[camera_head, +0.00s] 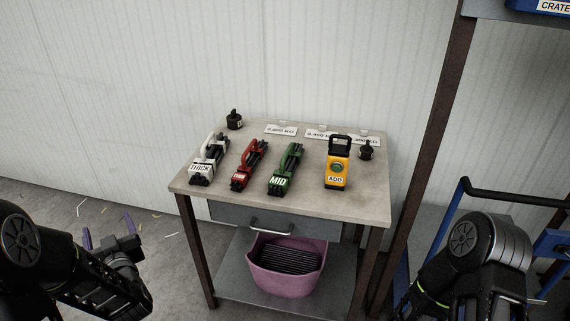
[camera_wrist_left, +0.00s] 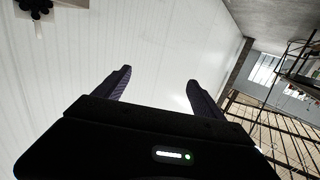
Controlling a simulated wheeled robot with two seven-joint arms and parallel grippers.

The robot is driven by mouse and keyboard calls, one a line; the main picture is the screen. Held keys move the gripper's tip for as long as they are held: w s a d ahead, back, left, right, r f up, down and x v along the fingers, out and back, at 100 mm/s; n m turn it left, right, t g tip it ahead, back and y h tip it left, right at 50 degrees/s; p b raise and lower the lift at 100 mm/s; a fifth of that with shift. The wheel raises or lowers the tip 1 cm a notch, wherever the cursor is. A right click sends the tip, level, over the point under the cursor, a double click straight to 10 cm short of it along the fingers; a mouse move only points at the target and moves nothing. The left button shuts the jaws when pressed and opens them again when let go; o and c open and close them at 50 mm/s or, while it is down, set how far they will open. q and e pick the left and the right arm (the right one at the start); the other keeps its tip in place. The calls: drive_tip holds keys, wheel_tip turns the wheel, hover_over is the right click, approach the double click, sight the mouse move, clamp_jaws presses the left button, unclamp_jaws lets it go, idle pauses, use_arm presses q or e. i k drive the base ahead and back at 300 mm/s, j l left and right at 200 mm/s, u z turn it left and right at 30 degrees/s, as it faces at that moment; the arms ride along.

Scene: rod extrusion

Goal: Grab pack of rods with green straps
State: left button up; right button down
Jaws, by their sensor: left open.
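The pack of rods with green straps (camera_head: 286,170) lies on the table top (camera_head: 230,193), labelled MID, between a red-strapped pack and a yellow device. My left gripper (camera_head: 105,227) is at the lower left in the head view, off the table and well apart from the green pack. In the left wrist view its two fingers (camera_wrist_left: 160,85) stand apart with nothing between them. My right arm shows at the lower right, but its gripper is not visible.
A white pack marked THICK (camera_head: 208,160), a red pack (camera_head: 249,167) and a yellow ADD device (camera_head: 338,165) share the table. Small black items (camera_head: 235,120) stand at the back. A pink bin (camera_head: 285,283) with dark rods sits below the drawer. A metal post (camera_head: 428,130) rises at right.

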sight(279, 183)
drive_tip(key=i+l+z, duration=0.1)
drive_tip(key=z, duration=0.25)
drive_tip(key=i+z, duration=0.5)
drive_tip(key=z, duration=0.2)
